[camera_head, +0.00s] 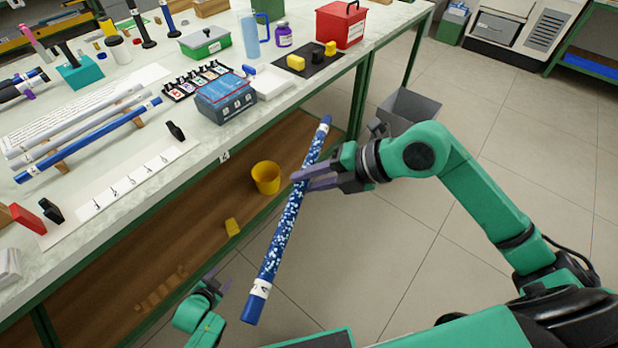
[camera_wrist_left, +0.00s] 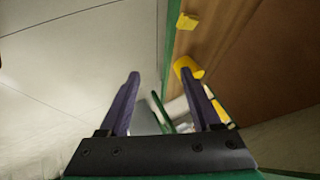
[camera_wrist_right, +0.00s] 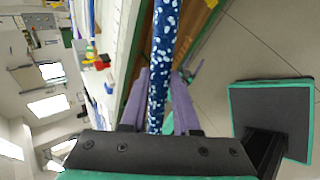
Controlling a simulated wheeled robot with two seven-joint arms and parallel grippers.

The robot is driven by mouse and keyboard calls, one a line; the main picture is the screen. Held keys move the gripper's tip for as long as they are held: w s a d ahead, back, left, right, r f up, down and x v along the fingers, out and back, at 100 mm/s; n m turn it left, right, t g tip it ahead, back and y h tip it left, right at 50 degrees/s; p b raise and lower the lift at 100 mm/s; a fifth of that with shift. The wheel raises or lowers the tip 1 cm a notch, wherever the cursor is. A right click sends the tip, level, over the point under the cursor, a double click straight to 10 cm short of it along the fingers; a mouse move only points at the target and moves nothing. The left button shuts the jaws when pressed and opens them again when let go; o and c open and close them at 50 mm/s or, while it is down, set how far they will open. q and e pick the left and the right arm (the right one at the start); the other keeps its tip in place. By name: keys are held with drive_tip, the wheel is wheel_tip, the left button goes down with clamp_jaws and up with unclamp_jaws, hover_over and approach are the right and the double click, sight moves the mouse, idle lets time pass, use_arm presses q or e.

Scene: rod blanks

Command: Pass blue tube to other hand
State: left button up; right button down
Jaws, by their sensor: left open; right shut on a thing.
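The blue tube (camera_head: 286,218) is long, speckled with white, with a pale band near its lower end. My right gripper (camera_head: 296,181) is shut on it above its middle and holds it tilted in the air, in front of the bench. In the right wrist view the tube (camera_wrist_right: 162,60) runs between the two purple fingers (camera_wrist_right: 158,95). My left gripper (camera_head: 222,283) is open and empty, low and to the left of the tube's lower end, apart from it. In the left wrist view its fingers (camera_wrist_left: 163,95) are spread with nothing between them.
The bench (camera_head: 200,165) holds several rods on a rack, a blue box (camera_head: 226,98) and a red case (camera_head: 340,24). A yellow cup (camera_head: 266,178) and a yellow block (camera_head: 233,227) are on the lower shelf. The floor right of the bench is clear around a grey bin (camera_head: 412,108).

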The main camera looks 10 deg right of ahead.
use_arm(q)
drive_tip(key=s+a+f+n+g, duration=0.1)
drive_tip(key=s+f+n+g, duration=0.1)
drive_tip(key=s, duration=0.8)
drive_tip(key=s+a+f+n+g+y, duration=0.1)
drive_tip(key=s+a+f+n+g, duration=0.1)
drive_tip(key=s, duration=0.8)
drive_tip(key=s+a+f+n+g+y, duration=0.1)
drive_tip(key=s+a+f+n+g, duration=0.1)
drive_tip(key=s+f, duration=0.4)
drive_tip(key=s+n+g, duration=0.1)
drive_tip(key=s+n, duration=0.1)
drive_tip(key=s, duration=0.2)
drive_tip(key=shift+s, duration=0.1)
